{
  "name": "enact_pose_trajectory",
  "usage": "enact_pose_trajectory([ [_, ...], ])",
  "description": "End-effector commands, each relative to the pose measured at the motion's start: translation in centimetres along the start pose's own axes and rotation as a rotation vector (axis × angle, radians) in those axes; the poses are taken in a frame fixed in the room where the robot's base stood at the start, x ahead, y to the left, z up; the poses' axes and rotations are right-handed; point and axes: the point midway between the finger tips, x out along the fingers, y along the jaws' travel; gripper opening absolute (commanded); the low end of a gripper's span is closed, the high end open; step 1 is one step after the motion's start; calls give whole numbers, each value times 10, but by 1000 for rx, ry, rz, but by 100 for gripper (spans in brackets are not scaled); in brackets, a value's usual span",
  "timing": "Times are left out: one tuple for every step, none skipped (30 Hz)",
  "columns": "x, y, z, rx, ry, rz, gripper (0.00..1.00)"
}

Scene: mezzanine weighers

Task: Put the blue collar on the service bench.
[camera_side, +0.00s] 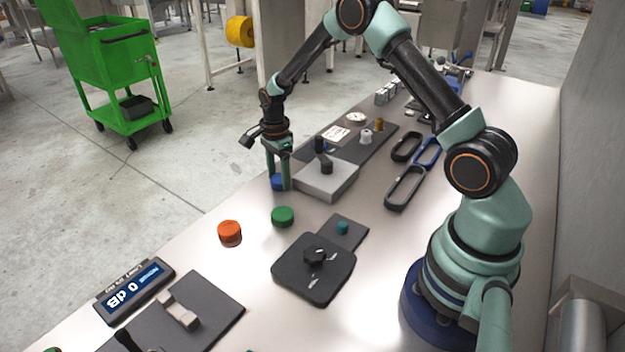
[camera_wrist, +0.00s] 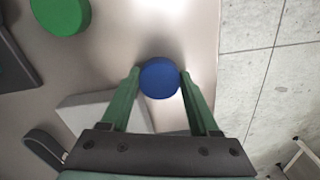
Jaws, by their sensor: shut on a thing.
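The blue collar (camera_wrist: 160,78) is a short round disc between the two green fingers of my gripper (camera_wrist: 160,84) in the wrist view. The fingers touch it on both sides, so my gripper is shut on it. In the side view the collar (camera_side: 277,181) shows partly behind the fingers of my gripper (camera_side: 279,184), low at the bench's far-left edge, beside a grey block. I cannot tell whether it touches the surface. The service bench (camera_side: 205,262) is the long pale top under the objects.
A green collar (camera_side: 283,216) and an orange collar (camera_side: 230,232) sit nearby on the pale top. The grey block (camera_side: 327,182) with a black knob is right beside my gripper. A black square plate (camera_side: 312,283) with a knob lies nearer. Floor (camera_side: 100,205) lies beyond the left edge.

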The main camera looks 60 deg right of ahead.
Motion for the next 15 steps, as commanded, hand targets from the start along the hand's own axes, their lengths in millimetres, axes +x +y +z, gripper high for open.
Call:
enact_pose_trajectory([
  [0, 0, 0, 0, 0, -1, 7],
  [0, 0, 0, 0, 0, -1, 7],
  [-1, 0, 0, 0, 0, -1, 7],
  [-1, 0, 0, 0, 0, -1, 7],
  [-1, 0, 0, 0, 0, -1, 7],
  [0, 0, 0, 0, 0, -1, 7],
  [0, 0, 0, 0, 0, 0, 7],
  [1, 0, 0, 0, 0, 0, 7],
  [2, 0, 0, 0, 0, 0, 7],
  [3, 0, 0, 0, 0, 0, 7],
  [3, 0, 0, 0, 0, -1, 73],
  [3, 0, 0, 0, 0, -1, 88],
  [3, 0, 0, 0, 0, -1, 92],
  [3, 0, 0, 0, 0, -1, 92],
  [3, 0, 0, 0, 0, 0, 92],
])
